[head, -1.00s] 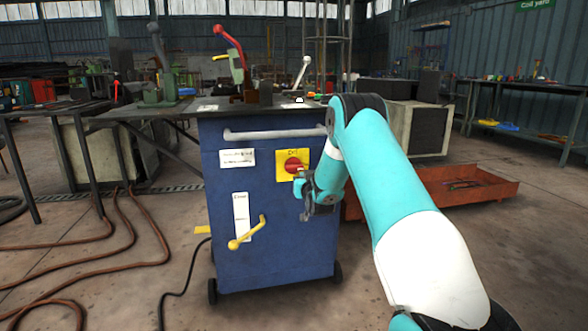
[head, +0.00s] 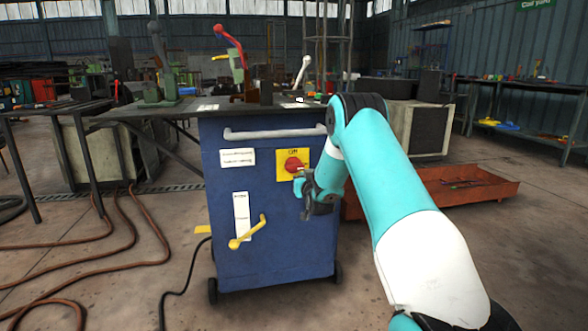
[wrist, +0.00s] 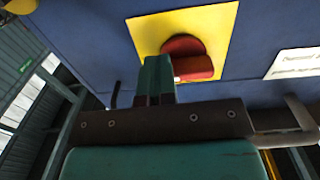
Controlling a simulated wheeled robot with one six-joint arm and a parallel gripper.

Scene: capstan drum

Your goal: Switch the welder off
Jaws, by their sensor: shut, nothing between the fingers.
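The welder is a blue cabinet (head: 262,215) on small wheels. A yellow plate (head: 284,174) on its front carries a red rotary knob (head: 294,164), with small lettering above it that I cannot read for sure. My gripper (head: 302,184) is at the lower right of the plate, shut and empty. In the wrist view, its shut fingers (wrist: 158,78) point at the yellow plate (wrist: 150,38), right beside the red knob (wrist: 190,58). I cannot tell whether they touch the knob. The knob's bar lies roughly level in that view.
A grey handle bar (head: 275,133) runs across the cabinet's top front. A yellow crank lever (head: 249,233) sticks out lower down. Brown hoses (head: 110,240) lie on the floor at left. An orange tray (head: 465,190) lies at right behind my arm.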

